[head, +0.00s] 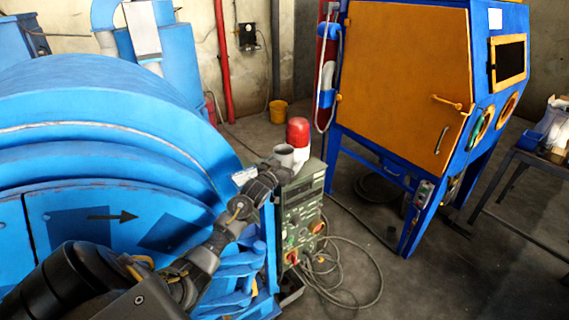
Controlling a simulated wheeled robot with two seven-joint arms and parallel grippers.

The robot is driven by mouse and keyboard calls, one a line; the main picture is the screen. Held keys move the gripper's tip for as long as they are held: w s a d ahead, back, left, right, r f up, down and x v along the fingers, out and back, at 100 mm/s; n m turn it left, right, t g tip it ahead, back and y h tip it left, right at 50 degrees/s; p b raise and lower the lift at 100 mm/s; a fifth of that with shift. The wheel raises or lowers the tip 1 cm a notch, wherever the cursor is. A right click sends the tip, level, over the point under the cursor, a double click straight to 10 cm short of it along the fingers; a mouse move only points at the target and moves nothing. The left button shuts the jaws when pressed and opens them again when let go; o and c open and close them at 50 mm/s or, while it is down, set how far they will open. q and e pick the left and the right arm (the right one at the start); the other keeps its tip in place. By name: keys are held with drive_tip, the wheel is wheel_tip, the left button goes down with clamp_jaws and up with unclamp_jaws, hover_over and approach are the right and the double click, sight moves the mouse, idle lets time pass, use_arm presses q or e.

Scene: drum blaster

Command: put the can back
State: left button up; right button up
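A red-topped can-like object (298,131) with a white lower part stands upright on top of the green-grey control box (302,205). My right gripper is out of view.
A large blue drum machine (110,120) fills the left side, close to my arm. A blue and orange cabinet (400,80) stands at the right. Cables (345,275) lie on the floor by the control box. A table (535,160) is at the far right.

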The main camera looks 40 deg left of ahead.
use_arm(q)
drive_tip(key=shift+s+r, duration=0.1)
drive_tip(key=s+d+b, duration=0.2)
drive_tip(key=s, duration=0.9)
drive_tip(key=shift+s+b, duration=0.35)
drive_tip(key=shift+b, duration=0.05)
drive_tip(key=shift+d, duration=0.1)
